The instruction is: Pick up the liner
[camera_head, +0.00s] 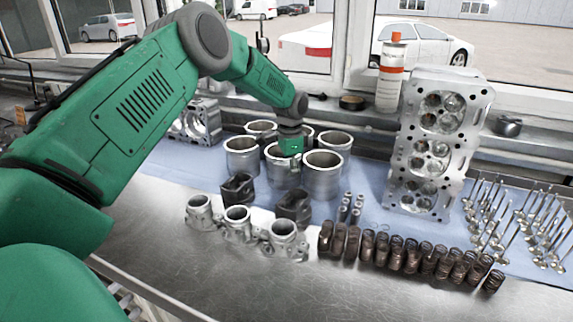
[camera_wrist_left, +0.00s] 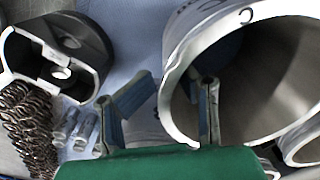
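Several metal liners stand upright in a cluster on a blue cloth, among them a front-right liner (camera_head: 322,176) and a left liner (camera_head: 242,157). My left gripper (camera_head: 290,150) is pointed down at the middle of the cluster, in front of a middle liner (camera_head: 281,176). In the left wrist view a liner (camera_wrist_left: 178,95) fills the right side, its open mouth toward the camera. My left gripper (camera_wrist_left: 160,105) is open there. One finger overlaps the liner's mouth and the other is outside its wall. Contact cannot be told. My right gripper is not in view.
Pistons (camera_head: 293,206) and a row of springs (camera_head: 411,258) lie in front of the liners. A cylinder head (camera_head: 433,145) stands to the right, beside many valves (camera_head: 540,225). The front left of the metal bench (camera_head: 170,250) is clear.

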